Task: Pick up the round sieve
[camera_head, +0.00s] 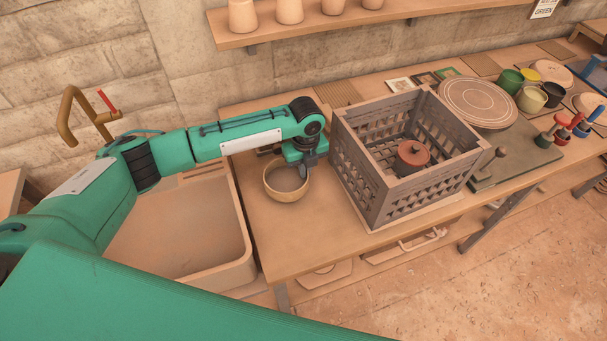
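The round sieve (286,194) is a shallow tan ring with a greyish inside. It sits on the wooden table between the sink and the slatted crate. My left gripper (306,166) points down at the sieve's far right rim and covers part of that rim. Its fingers are small and dark here, so I cannot tell whether they are open or shut, or whether they touch the rim. My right gripper is not in view.
A grey slatted crate (392,218) with a red-brown lidded pot (412,155) inside stands close right of the sieve. A sink (240,232) with a brass tap (72,115) is at left. The table (310,240) is bare in front of the sieve.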

